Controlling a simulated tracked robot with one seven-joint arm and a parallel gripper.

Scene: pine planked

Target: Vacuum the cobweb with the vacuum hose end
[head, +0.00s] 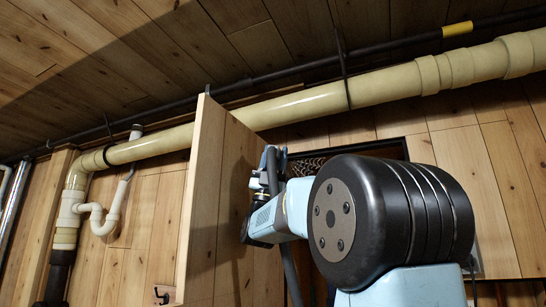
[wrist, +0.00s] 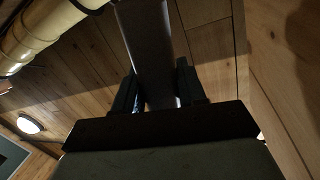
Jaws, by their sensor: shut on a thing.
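My gripper (head: 262,182) is beside the open wooden door, partly hidden by my arm. It is shut on the dark vacuum hose end (head: 271,165), which points upward. In the wrist view the hose end (wrist: 150,45) runs between the two fingers of my gripper (wrist: 156,88) toward the ceiling. A pale, lacy patch that looks like the cobweb (head: 308,165) shows in the dark opening behind my arm, right of the hose end. Most of it is hidden by my arm. I see no cobweb in the wrist view.
An open wooden door (head: 203,200) stands close on the left of my gripper. A thick cream pipe (head: 300,106) and a thin dark pipe (head: 290,73) run above. A hook (head: 161,295) is low on the left. A round lamp (wrist: 29,125) shows in the wrist view.

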